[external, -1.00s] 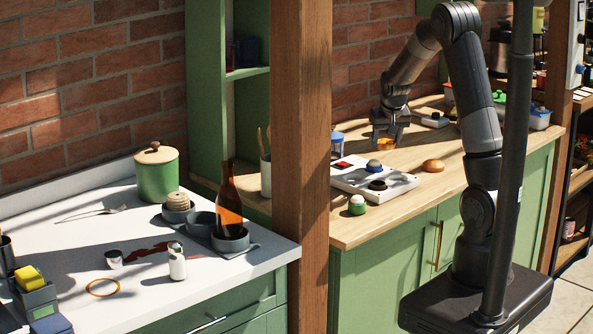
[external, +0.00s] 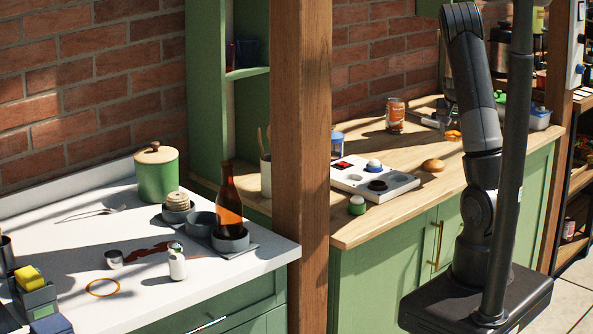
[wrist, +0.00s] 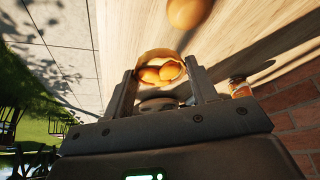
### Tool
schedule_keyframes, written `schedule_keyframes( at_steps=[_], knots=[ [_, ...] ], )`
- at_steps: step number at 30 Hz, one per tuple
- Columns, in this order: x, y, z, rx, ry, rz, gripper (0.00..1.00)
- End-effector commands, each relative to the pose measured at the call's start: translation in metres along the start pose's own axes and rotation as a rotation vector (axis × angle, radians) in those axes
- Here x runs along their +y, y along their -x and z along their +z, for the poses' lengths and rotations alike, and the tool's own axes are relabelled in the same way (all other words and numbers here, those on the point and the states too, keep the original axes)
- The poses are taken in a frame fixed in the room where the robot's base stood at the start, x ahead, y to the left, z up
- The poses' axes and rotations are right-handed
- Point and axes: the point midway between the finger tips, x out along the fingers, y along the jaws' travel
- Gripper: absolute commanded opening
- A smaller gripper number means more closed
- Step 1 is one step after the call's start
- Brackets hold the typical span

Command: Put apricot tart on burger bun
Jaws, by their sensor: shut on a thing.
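The apricot tart (wrist: 160,70), a tan pastry shell with orange apricot halves, sits between the fingertips of my gripper (wrist: 163,82) in the wrist view. My gripper is shut on it. In the external view the tart (external: 453,135) shows at the right of the wooden counter, with my gripper partly hidden behind my arm. The burger bun (external: 433,165), round and golden brown, rests on the counter nearer the front edge, apart from the tart. In the wrist view the bun (wrist: 187,12) is at the top edge, partly cut off.
An orange-labelled can (external: 395,114) stands near the brick wall. A white panel (external: 403,182) with round knobs lies left of the bun, and a green-and-white jar (external: 357,205) stands in front. Plastic boxes (external: 538,120) stand at the right end.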

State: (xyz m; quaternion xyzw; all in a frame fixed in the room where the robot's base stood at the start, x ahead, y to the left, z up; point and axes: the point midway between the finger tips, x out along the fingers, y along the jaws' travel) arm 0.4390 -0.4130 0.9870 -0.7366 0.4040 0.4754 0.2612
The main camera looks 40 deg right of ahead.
Motion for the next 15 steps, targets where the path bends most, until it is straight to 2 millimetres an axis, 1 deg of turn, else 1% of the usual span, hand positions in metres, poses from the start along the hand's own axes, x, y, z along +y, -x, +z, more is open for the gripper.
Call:
schedule_keyframes(
  at_steps=[1,3,6,10,13,15],
  knots=[
    [-0.013,-0.009,0.002,-0.003,0.006,0.001,0.3],
    [-0.027,-0.018,0.002,-0.002,0.005,0.001,0.3],
    [-0.043,-0.028,0.003,-0.001,0.004,0.001,0.3],
    [-0.055,-0.036,0.004,-0.001,0.001,0.001,0.3],
    [-0.057,-0.04,0.005,-0.001,-0.001,0.001,0.3],
    [-0.057,-0.046,0.008,-0.001,-0.001,0.001,0.3]
  ],
)
